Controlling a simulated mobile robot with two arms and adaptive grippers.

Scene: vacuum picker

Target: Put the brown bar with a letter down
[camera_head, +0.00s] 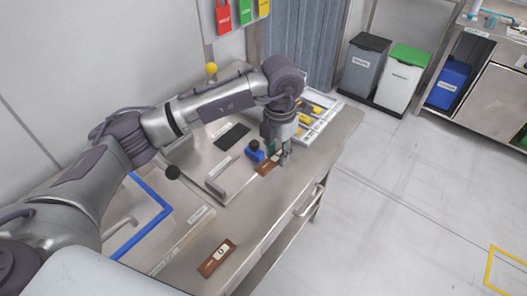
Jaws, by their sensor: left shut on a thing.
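My left gripper (284,157) reaches down from its arm at the right part of the steel bench (262,217). It is shut on one end of a brown bar (265,168). The bar lies low over the bench top; I cannot tell whether it touches it. Its letter is too small or covered to read. Another brown bar with a white label and a dark mark (217,258) lies on the bench at the front left, apart from the gripper. My right gripper is not in view.
A blue object (256,151) stands close beside the gripper. A tray with yellow items (318,116) is behind it. A black pad (231,137), a grey metal piece (216,187) and a blue frame (143,234) lie to the left. Bench room is free between the two bars.

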